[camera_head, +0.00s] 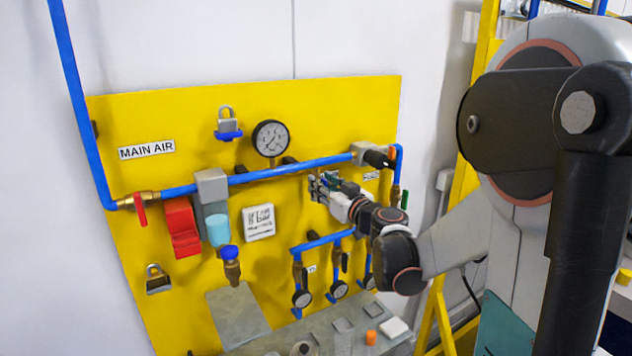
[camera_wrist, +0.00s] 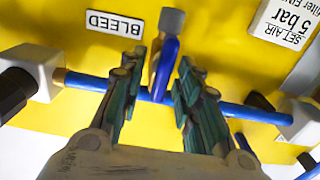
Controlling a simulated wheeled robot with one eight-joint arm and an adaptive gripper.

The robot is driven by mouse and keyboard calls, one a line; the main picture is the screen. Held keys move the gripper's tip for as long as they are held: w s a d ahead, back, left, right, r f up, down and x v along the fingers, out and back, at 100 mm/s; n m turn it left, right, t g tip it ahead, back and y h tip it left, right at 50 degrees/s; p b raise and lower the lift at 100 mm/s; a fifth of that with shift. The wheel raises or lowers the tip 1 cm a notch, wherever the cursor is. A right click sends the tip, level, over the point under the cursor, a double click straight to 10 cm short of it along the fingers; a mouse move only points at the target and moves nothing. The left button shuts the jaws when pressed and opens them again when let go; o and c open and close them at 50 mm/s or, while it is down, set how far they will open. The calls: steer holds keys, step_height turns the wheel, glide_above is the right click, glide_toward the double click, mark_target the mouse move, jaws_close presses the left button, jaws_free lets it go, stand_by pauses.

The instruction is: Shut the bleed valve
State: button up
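My gripper (camera_wrist: 160,72) is open in the wrist view, with one finger on each side of an upright blue piece with a grey tip (camera_wrist: 166,62). The piece stands by the blue pipe (camera_wrist: 228,109), close to the upside-down BLEED label (camera_wrist: 115,23), and looks like the bleed valve's handle. I see a gap at the left finger; I cannot tell whether the right finger touches it. In the head view my gripper (camera_head: 322,187) is just below the main blue pipe (camera_head: 290,170) and hides the piece.
A yellow board (camera_head: 180,100) carries a round gauge (camera_head: 270,138), a red block (camera_head: 182,228) and a red lever (camera_head: 140,208). A grey block (camera_head: 362,153) with a black knob is to the gripper's upper right. Lower blue pipes with small gauges (camera_head: 302,299) lie below.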

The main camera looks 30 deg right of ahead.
steer(key=shift+s, duration=0.1)
steer(key=shift+c, duration=0.6)
jaws_close()
steer(key=m+b, duration=0.1)
steer(key=m, duration=0.3)
steer(key=shift+d+f+b, duration=0.1)
steer(key=shift+d+b, duration=0.2)
steer(key=shift+b, duration=0.05)
steer(key=m+b, duration=0.1)
steer(key=m, duration=0.3)
steer(key=f+m+b, duration=0.1)
steer(key=m, duration=0.4)
steer(key=d+m+b, duration=0.1)
steer(key=m+b, duration=0.1)
steer(key=m, duration=0.2)
steer(key=shift+f+m, duration=0.2)
steer(key=shift+m, duration=0.2)
